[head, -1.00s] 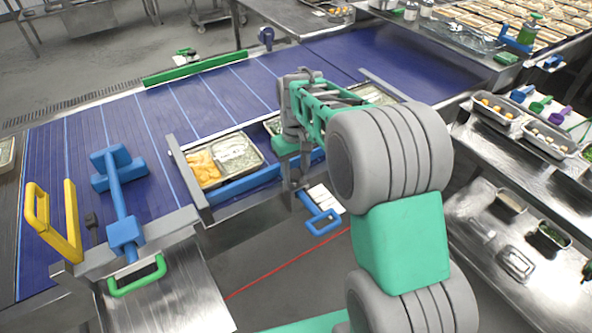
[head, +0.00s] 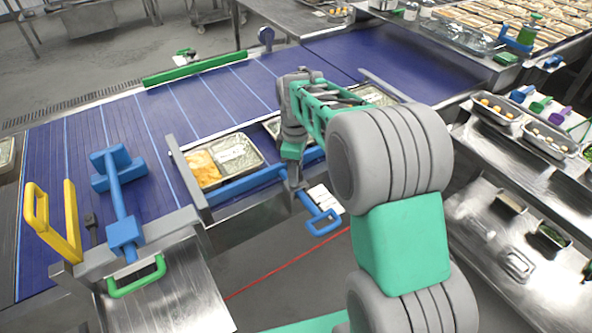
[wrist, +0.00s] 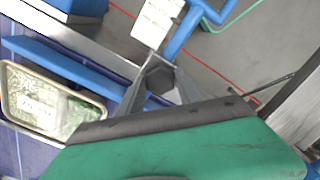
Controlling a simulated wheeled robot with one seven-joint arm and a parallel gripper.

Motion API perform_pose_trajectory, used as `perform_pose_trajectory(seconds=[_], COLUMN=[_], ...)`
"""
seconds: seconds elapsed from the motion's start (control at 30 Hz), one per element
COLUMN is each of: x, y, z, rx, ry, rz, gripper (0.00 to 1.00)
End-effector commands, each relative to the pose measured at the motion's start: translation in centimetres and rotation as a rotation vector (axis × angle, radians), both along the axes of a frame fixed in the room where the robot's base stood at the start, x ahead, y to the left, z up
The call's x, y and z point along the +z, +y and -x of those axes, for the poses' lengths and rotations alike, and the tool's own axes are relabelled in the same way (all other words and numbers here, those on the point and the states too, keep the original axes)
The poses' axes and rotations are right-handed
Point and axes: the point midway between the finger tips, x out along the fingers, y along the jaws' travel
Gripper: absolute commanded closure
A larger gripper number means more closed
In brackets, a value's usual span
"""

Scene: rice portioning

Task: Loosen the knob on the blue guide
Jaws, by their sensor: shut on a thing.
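The blue guide (head: 250,186) is a long blue rail along the near side of the conveyor, in front of the food trays. It also shows as a blue bar in the wrist view (wrist: 62,68). In the wrist view a small dark knob (wrist: 160,76) sits between the two grey fingers of my gripper (wrist: 158,80), which are shut on it. In the head view my gripper (head: 296,182) points down at the guide's near side, and the knob is hidden there. The knob's far side and its thread cannot be seen.
A blue handle (head: 324,226) and a white label (head: 322,200) are close to my gripper. A filled tray (head: 262,163) lies on the conveyor (head: 235,95) behind the guide. A yellow bracket (head: 72,220) and a blue T-shaped part (head: 117,200) stand at left.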

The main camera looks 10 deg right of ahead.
Motion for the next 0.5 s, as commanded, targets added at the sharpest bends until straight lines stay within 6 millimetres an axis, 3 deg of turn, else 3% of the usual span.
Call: perform_pose_trajectory(seconds=[0.5], x=[0.21], y=[0.00], z=[-0.17], rx=[0.065], ry=[-0.006], rz=[0.000], gripper=[0.99])
